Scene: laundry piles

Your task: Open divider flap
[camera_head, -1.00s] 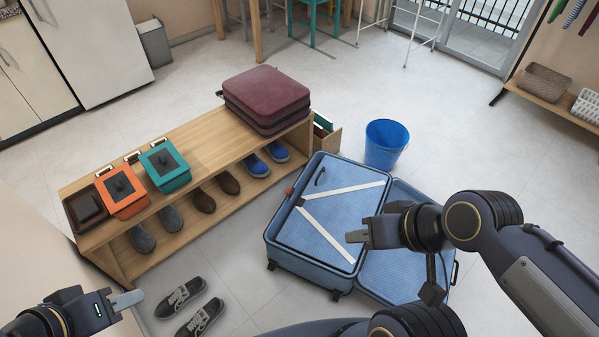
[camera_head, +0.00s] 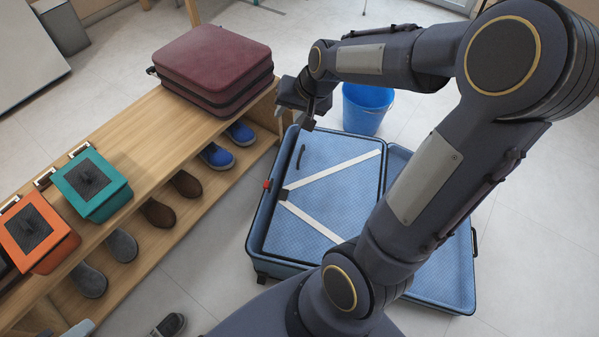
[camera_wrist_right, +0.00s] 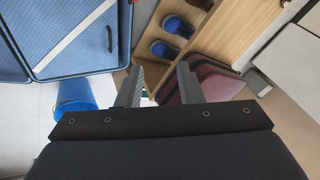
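The open blue suitcase (camera_head: 257,262) lies on the floor. Its divider flap (camera_head: 345,205) lies flat over the left half, with white crossing straps and a dark pull loop (camera_head: 301,156) near the far left corner. The flap also shows at the upper left of the right wrist view (camera_wrist_right: 85,45). My right gripper (camera_head: 308,120) is above the suitcase's far left edge, apart from the loop. In the right wrist view its fingers (camera_wrist_right: 158,85) are spread with nothing held between them.
A wooden bench (camera_head: 150,135) with shoes below stands left of the suitcase. It carries a maroon case (camera_head: 213,65), a teal box (camera_head: 92,187) and an orange box (camera_head: 38,235). A blue bucket (camera_head: 365,108) stands behind the suitcase, close to my right arm.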

